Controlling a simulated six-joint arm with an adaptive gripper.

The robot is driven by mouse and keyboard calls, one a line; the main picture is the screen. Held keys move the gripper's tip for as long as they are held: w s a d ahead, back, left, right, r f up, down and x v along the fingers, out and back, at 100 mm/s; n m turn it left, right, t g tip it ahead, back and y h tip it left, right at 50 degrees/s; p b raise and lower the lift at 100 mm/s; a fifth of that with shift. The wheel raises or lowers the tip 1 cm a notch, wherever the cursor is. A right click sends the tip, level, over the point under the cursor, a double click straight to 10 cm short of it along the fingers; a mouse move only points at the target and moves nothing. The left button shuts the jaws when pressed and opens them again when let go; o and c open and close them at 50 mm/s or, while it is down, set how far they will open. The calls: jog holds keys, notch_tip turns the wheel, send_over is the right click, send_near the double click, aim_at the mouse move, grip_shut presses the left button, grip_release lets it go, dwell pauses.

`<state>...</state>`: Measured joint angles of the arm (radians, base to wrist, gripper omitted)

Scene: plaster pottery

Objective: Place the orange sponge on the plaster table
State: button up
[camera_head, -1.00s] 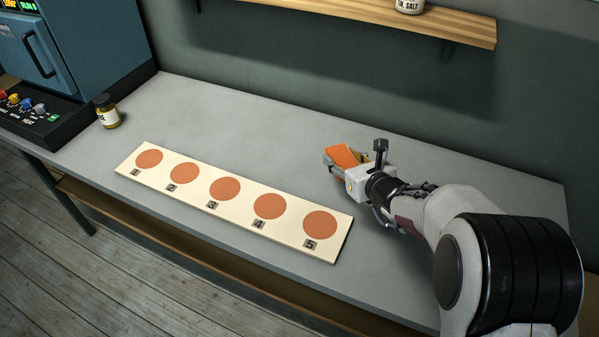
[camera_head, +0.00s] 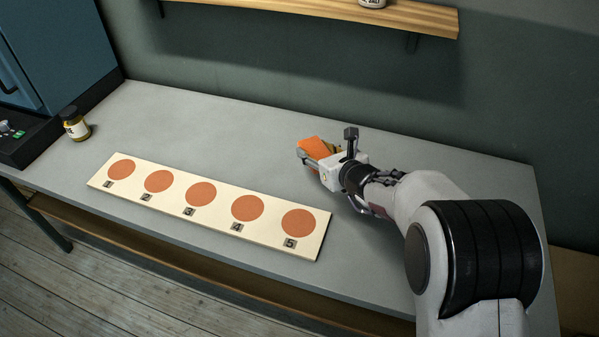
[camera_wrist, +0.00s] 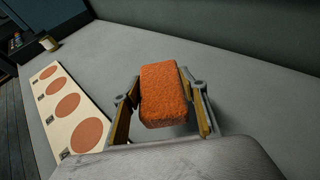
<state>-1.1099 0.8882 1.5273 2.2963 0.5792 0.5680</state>
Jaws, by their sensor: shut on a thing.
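The orange sponge (camera_head: 316,147) is a rough rectangular block. It also fills the middle of the wrist view (camera_wrist: 163,95). My gripper (camera_head: 318,153) is shut on the sponge, with one finger on each side of it; in the wrist view the two fingers (camera_wrist: 165,108) flank it. The sponge is over the grey table (camera_head: 210,122), behind and to the right of the numbered board. I cannot tell whether its underside touches the table top.
A cream board (camera_head: 215,218) with several numbered orange circles lies along the front of the table. A small yellow jar (camera_head: 76,127) stands at the left, beside a blue machine (camera_head: 55,45). A wooden shelf (camera_head: 310,14) hangs on the wall. The table's back middle is clear.

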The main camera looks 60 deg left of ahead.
send_over(314, 183)
jog(key=shift+f, duration=2.5)
jog(key=shift+f, duration=0.1)
jog(key=shift+f, duration=1.8)
jog(key=shift+f, duration=0.15)
jog(key=o, duration=1)
jog(key=shift+r, duration=0.2)
jog(key=shift+v, duration=6)
jog(key=shift+f, duration=0.1)
